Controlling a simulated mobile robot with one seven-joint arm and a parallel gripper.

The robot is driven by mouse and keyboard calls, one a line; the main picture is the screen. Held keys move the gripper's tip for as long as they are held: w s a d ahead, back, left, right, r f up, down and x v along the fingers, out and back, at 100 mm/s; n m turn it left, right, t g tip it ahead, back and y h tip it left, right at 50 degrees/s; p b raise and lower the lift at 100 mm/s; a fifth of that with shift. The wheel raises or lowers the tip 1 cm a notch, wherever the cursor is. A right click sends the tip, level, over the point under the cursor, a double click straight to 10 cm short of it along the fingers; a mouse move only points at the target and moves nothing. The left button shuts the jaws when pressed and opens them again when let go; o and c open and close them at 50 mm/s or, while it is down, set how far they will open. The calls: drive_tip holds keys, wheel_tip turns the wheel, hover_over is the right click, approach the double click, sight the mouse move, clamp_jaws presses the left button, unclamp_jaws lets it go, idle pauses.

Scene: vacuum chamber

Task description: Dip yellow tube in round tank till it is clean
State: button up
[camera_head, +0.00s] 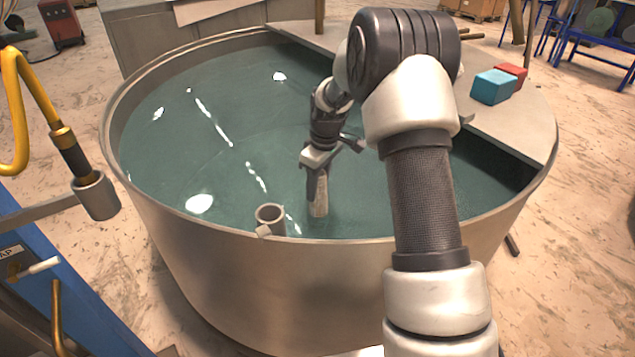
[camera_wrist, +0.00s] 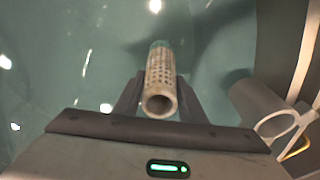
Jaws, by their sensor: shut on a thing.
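The round tank (camera_head: 235,290) is a wide metal tub filled with teal water (camera_head: 215,120). My gripper (camera_head: 317,168) is over the water, inside the tank's near rim, and points down. It is shut on the tube (camera_head: 318,197), a pale yellowish-beige perforated cylinder with brownish marks. In the wrist view the tube (camera_wrist: 160,75) sits between the fingers, its open end towards the camera. The tube hangs roughly upright, with its lower end at or in the water; I cannot tell how deep.
An empty metal cup holder (camera_head: 270,219) is fixed on the near rim, just left of the tube; it also shows in the wrist view (camera_wrist: 265,112). Another holder (camera_head: 97,196) at left holds a yellow-hosed nozzle (camera_head: 70,152). A blue box (camera_head: 492,87) and red box (camera_head: 513,74) sit on the tank's ledge.

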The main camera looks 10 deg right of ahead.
drive_tip(key=shift+f+b, duration=2.85)
drive_tip(key=shift+f, duration=1.85)
wheel_tip(320, 180, up, 20)
drive_tip(key=p, duration=1.1)
drive_tip(key=shift+p, duration=0.4)
wheel_tip(320, 180, up, 12)
drive_tip(key=p, duration=0.2)
